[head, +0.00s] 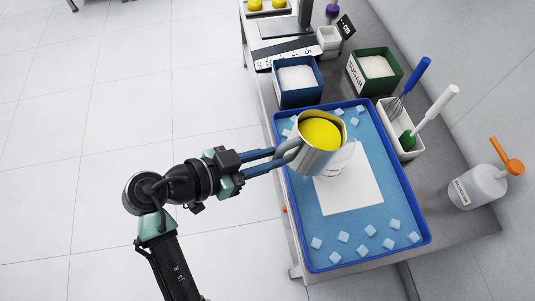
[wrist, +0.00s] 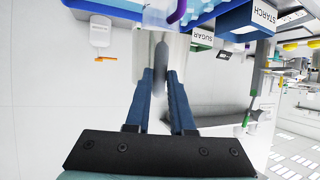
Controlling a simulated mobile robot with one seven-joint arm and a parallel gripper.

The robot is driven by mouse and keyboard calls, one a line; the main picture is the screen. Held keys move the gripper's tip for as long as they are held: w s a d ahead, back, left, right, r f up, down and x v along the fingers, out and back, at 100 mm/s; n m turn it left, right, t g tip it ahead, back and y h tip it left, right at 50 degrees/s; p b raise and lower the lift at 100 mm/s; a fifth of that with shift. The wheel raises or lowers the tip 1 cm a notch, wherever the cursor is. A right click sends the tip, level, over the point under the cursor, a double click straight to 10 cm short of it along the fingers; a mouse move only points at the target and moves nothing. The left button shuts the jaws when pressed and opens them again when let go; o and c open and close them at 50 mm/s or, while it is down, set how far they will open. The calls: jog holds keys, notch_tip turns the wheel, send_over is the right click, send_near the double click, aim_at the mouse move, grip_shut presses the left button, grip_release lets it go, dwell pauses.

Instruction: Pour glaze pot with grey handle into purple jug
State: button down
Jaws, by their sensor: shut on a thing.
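The glaze pot (head: 313,160) is a metal pot with a grey handle (head: 288,152) and bright yellow glaze (head: 321,134) inside. My gripper (head: 274,160) is shut on the grey handle, which also shows between the blue fingers in the wrist view (wrist: 161,75). The pot is held above the blue tray and looks close to upright. A clear jug (head: 347,160) stands on the white mat just behind and below the pot, mostly hidden by it. A purple curved piece, apparently the jug's handle (wrist: 178,12), shows at the top of the wrist view.
The blue tray (head: 425,240) holds a white mat (head: 350,198) and several pale cubes. Blue starch (head: 298,97) and green sugar (head: 388,88) boxes, a white utensil holder (head: 408,153) and an orange-topped bottle (head: 478,188) stand around it. The floor at left is clear.

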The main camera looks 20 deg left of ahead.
aim_at(282, 146)
jog(key=shift+r, duration=0.2)
jog(key=shift+w+d+r+g+y+p, duration=0.15)
jog(key=shift+r+g+y+p, duration=0.2)
jog(key=shift+r+p, duration=0.95)
jog(key=shift+f+p, duration=0.35)
jog(key=shift+p, duration=0.2)
jog(key=shift+w+r+g+y+p, duration=0.25)
jog(key=shift+r+g+p, duration=0.35)
jog(key=shift+p, duration=0.5)
jog(key=shift+d+r+p, duration=0.1)
jog(key=shift+r+p, duration=0.05)
jog(key=shift+p, duration=0.2)
jog(key=shift+w+d+r+g+y+p, duration=0.1)
jog(key=shift+w+r+g+y+p, duration=0.2)
jog(key=shift+p, duration=0.5)
jog(key=shift+w+d+r+g+y+p, duration=0.1)
jog(key=shift+r+g+y+p, duration=0.1)
jog(key=shift+r+g+p, duration=0.4)
jog(key=shift+f+t, duration=0.25)
